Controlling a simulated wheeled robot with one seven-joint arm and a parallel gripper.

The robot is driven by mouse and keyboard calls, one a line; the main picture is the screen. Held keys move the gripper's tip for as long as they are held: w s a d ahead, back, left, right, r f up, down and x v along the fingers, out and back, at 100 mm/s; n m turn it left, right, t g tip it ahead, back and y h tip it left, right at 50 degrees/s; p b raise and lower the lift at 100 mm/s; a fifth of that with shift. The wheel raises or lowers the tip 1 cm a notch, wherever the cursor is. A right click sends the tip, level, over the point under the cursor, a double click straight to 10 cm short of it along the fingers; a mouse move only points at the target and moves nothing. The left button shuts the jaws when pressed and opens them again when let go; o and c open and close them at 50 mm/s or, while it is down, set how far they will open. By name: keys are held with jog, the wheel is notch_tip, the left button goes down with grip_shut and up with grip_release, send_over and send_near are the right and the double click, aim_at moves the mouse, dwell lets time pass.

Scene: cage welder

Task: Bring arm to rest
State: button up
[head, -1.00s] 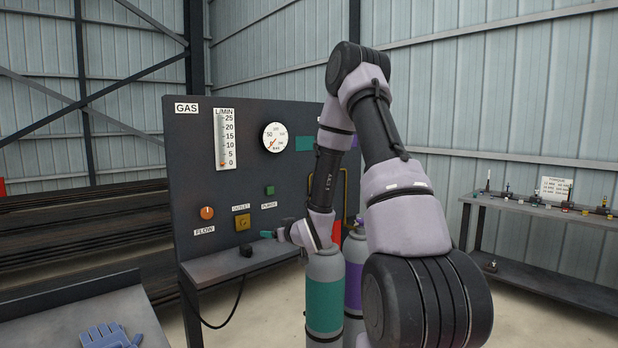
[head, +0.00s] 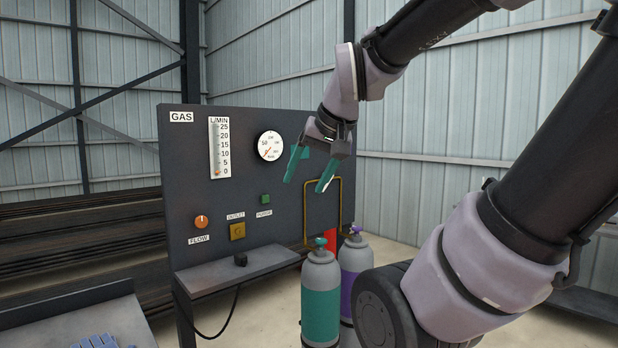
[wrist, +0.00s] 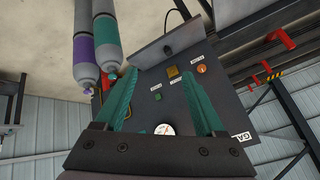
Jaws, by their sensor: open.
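My gripper (head: 310,168) is raised in front of the right part of the dark gas panel (head: 180,150) in the head view. Its two green fingers are spread apart with nothing between them. In the wrist view my gripper (wrist: 157,110) is also open and empty, with the panel (wrist: 215,75) beyond its fingers. My arm comes in from the right of the head view, its upper links lifted high.
A green-banded cylinder (head: 320,300) and a purple-banded cylinder (head: 355,262) stand below my gripper. A blue glove (head: 95,341) lies on a table at lower left.

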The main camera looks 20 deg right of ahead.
jog(key=shift+s+a+r+y, duration=0.1)
jog(key=shift+s+a+y, duration=0.1)
jog(key=shift+s, duration=0.5)
jog(key=shift+s+a+r+y, duration=0.1)
jog(key=shift+s+a, duration=0.05)
jog(key=shift+s, duration=0.5)
